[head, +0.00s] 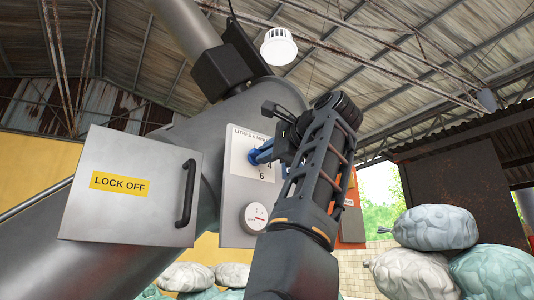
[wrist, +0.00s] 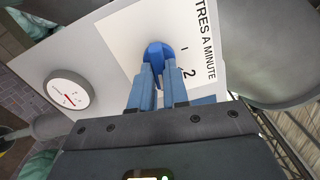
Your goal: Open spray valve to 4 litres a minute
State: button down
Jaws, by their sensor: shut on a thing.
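The spray valve is a blue knob (wrist: 157,50) on a white dial plate (wrist: 120,35) lettered for litres a minute. In the wrist view the marks 1 and 2 show to the right of the knob. In the head view the plate (head: 238,165) shows 4 and 6, and the knob (head: 253,157) is partly hidden by my gripper (head: 270,148). My gripper's blue fingers (wrist: 158,72) are closed on the knob from below in the wrist view. The fingers cover part of the dial, so I cannot tell which mark the knob points to.
A round gauge (head: 255,217) sits below the dial; it also shows in the wrist view (wrist: 69,93). Left of the dial is a grey door marked LOCK OFF (head: 125,200) with a black handle (head: 186,194). Stacked sacks (head: 437,228) stand at right.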

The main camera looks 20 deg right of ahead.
jog(key=shift+f, duration=0.1)
jog(key=c, duration=1.1)
grip_release()
jog(key=shift+s, duration=0.1)
jog(key=b+v, duration=0.2)
jog(key=v, duration=0.5)
jog(key=shift+s+d+b, duration=0.15)
jog(key=shift+s+b, duration=0.15)
jog(key=shift+b, duration=0.1)
